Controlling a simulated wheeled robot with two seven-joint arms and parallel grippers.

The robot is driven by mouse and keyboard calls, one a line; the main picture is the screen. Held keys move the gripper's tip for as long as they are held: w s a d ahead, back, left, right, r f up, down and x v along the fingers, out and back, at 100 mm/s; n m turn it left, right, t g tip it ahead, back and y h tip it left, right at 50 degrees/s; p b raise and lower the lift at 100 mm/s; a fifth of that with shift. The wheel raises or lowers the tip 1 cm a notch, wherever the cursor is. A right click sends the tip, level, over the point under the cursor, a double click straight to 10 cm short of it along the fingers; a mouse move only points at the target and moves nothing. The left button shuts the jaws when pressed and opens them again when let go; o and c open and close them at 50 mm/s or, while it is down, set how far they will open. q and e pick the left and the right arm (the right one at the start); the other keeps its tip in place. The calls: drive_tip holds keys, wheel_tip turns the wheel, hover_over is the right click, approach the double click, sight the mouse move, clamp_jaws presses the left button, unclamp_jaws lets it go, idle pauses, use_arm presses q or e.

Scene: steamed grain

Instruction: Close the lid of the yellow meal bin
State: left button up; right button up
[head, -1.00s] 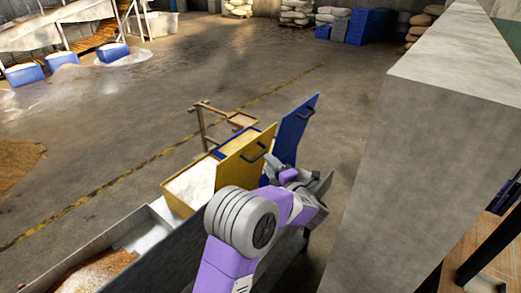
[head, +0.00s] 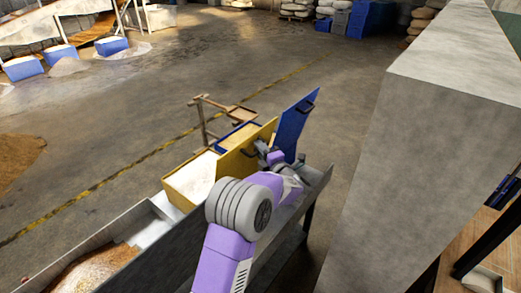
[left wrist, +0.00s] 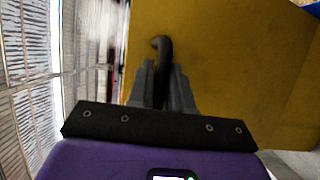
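The yellow meal bin (head: 184,186) holds pale meal and stands in a row in the middle of the head view. Its yellow lid (head: 236,158) stands raised, tilted upright at the bin's right side. My left gripper (head: 268,156) is at the lid's outer face, by the dark handle. In the left wrist view the yellow lid (left wrist: 230,60) fills much of the picture. The dark curved handle (left wrist: 163,48) lies between the fingers of my left gripper (left wrist: 162,82), which look closed against it. My right gripper is not in view.
A blue lid (head: 293,124) stands raised just behind the yellow one. A metal trough (head: 140,237) with brown grain lies at the near left. A large grey block (head: 430,130) stands to the right. Open floor (head: 130,120) lies beyond the bins.

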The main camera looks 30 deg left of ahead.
use_arm(q)
clamp_jaws()
drive_tip(key=shift+a+r, duration=0.2)
drive_tip(key=shift+a, duration=0.1)
drive_tip(key=w+a+r+n+g+h+p, duration=0.1)
drive_tip(key=a+h+p, duration=0.4)
drive_tip(key=a+p, duration=0.6)
drive_tip(key=shift+w+a+n+g+p, duration=0.3)
drive_tip(key=shift+a+n+g, duration=0.15)
drive_tip(key=shift+a, duration=3.45)
